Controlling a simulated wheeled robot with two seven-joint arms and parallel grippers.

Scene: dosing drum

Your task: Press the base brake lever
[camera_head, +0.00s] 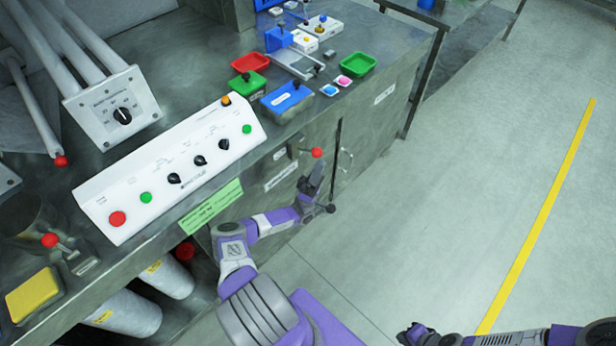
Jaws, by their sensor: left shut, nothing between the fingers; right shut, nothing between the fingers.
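A lever with a red ball knob (317,152) sticks out from the front of the bench cabinet. A second red-knobbed lever (50,240) stands on a small plate on the bench at the lower left. Their labels are too small to read, so I cannot tell which is the base brake lever. My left gripper (320,188) is shut and empty, in front of the cabinet just below the first red knob in the picture; a gap shows between them. My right gripper (412,335) is shut and empty over the floor at the bottom edge, partly cut off.
A white control panel (170,165) with buttons and dark knobs lies along the bench. Coloured trays, such as the green tray (356,64), stand behind it. A yellow pad (34,294) is at the lower left. White cylinders (130,312) sit under the bench. The floor at right is clear.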

